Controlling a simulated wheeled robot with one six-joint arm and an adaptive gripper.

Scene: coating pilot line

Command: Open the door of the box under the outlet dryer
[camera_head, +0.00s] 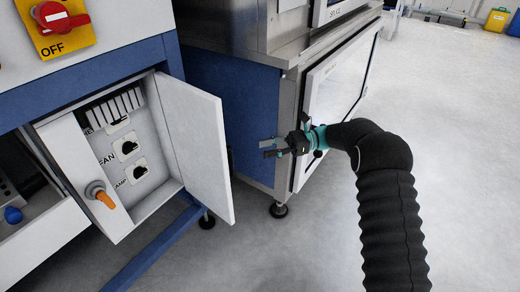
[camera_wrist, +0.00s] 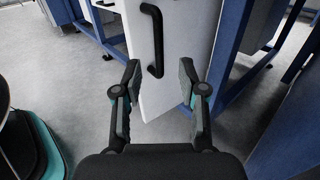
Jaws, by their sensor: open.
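The box (camera_head: 155,208) is a white cabinet under a blue-framed machine, at the left of the head view. Its white door (camera_head: 198,148) stands swung open on the right side, showing sockets labelled FAN and LAMP inside. In the wrist view the door (camera_wrist: 188,35) hangs ahead of me, with a black bar handle (camera_wrist: 157,38) on its outer face; the head view hides this handle. My gripper (camera_head: 268,148) is open and empty, to the right of the door's outer face. In the wrist view my gripper (camera_wrist: 160,75) has its fingers either side of the handle's lower end, apart from it.
A red rotary switch (camera_head: 62,17) on a yellow plate sits above the box. An orange-tipped lever (camera_head: 102,196) is at the box's lower left. A steel and blue cabinet (camera_head: 232,90) stands close behind my gripper. The grey floor (camera_head: 300,250) in front is clear.

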